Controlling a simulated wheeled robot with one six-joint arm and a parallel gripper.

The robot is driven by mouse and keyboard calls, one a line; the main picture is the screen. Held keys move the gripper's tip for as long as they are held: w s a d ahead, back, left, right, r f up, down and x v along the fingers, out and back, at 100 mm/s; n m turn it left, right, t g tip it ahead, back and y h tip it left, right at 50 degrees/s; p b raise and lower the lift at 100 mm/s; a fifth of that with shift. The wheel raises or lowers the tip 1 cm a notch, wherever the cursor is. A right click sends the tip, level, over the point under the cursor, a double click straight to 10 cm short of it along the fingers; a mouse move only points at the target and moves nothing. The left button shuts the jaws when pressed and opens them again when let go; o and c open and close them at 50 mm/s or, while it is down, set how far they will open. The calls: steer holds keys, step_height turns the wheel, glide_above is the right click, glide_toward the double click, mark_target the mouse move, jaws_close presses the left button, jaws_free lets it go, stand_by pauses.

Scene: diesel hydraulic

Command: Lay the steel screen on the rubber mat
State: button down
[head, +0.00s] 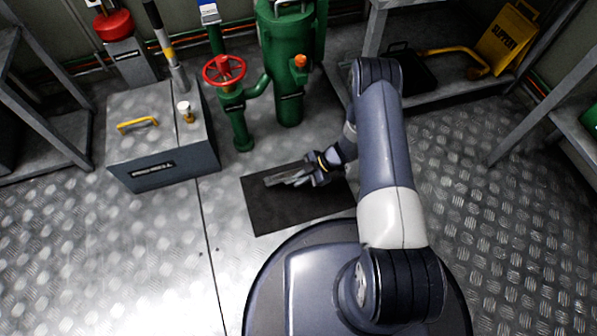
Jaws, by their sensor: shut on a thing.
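The rubber mat (280,213) is a flat black rectangle on the metal floor in front of my base. My gripper (303,176) is over the mat's upper middle part. It is shut on a thin grey piece, which looks like the steel screen (277,180), pointing left from the fingers. The screen is seen above the mat's surface in the picture; I cannot tell whether it touches the mat. The gripper and wrist hide part of the screen and the mat's upper right corner.
A grey box (162,140) with a yellow handle stands left of the mat. Green pipework with a red handwheel (224,70) and a green vessel (287,60) stand behind it. A shelf with a yellow sign (507,40) is at upper right. Floor at right is clear.

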steer(key=shift+s+d+f+n+t+y+b, duration=0.2)
steer(key=shift+s+f+t+b, duration=0.35)
steer(key=shift+f, duration=0.4)
steer(key=shift+s+d+f+n+t+y+b, duration=0.15)
steer(key=shift+s+f+n+t+b, duration=0.25)
steer(key=shift+s+f, duration=0.45)
steer(key=shift+s+d+f+n+t+y+b, duration=0.2)
steer(key=shift+s+f+t+b, duration=0.3)
steer(key=shift+f, duration=0.6)
steer(key=shift+s+d+f+n+t+y, duration=0.1)
steer(key=shift+s+f+n+t+y, duration=0.25)
steer(key=shift+f, duration=0.4)
steer(key=shift+s+d+f+n+t, duration=0.2)
steer(key=shift+s+f+t, duration=0.15)
steer(key=shift+f, duration=0.45)
steer(key=shift+s+d+f+n+t+y, duration=0.1)
steer(key=shift+s+f+n+t+y, duration=0.15)
steer(key=shift+f+t, duration=0.35)
steer(key=shift+f, duration=0.2)
steer(key=c, duration=1.4)
jaws_free()
